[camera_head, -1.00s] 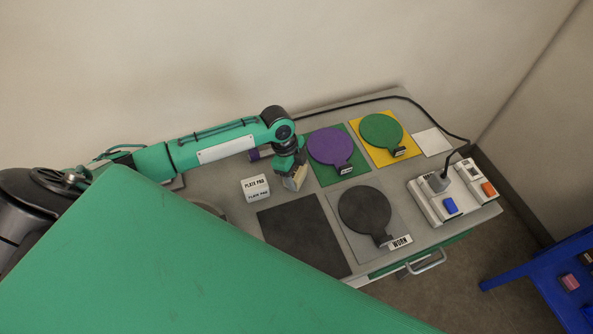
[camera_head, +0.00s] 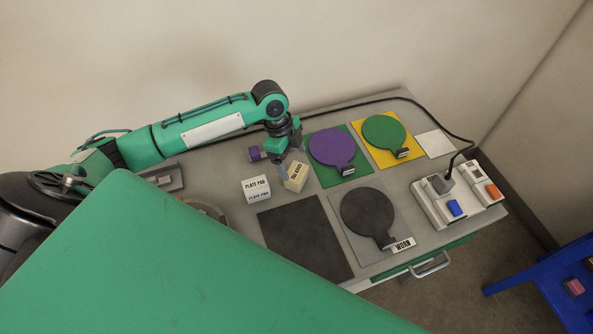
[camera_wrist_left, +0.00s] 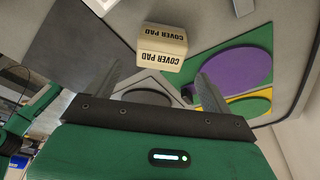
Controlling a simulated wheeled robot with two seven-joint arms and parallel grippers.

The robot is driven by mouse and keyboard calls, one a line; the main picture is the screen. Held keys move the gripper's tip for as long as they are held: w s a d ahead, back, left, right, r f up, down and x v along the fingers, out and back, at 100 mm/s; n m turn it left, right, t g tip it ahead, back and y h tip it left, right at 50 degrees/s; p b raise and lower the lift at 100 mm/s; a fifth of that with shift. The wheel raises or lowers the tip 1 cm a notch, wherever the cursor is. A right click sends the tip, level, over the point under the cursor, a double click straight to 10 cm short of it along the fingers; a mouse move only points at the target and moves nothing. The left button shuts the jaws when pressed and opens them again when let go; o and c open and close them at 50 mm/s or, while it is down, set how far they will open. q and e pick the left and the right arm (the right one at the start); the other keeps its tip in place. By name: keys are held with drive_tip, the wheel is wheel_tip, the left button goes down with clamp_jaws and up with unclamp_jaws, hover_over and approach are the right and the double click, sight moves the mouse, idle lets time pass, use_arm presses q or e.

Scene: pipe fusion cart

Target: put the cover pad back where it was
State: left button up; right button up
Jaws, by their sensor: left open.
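The cover pad (camera_head: 296,178) is a small beige block with dark lettering. It appears to rest on the grey cart top between the plate pad block and the green mat with the purple disc. My left gripper (camera_head: 290,160) is just above it, open and empty. My right gripper is not in view.
A white plate pad block (camera_head: 257,190) stands left of the cover pad. A dark square mat (camera_head: 305,240) lies in front. Purple (camera_head: 332,146), green (camera_head: 384,132) and dark "WORN" (camera_head: 368,211) discs lie to the right. A switch box (camera_head: 432,205) is at the right end.

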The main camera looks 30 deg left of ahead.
use_arm(q)
drive_tip(key=v, duration=0.5)
drive_tip(key=shift+r+b, duration=0.15)
drive_tip(key=shift+b, duration=0.25)
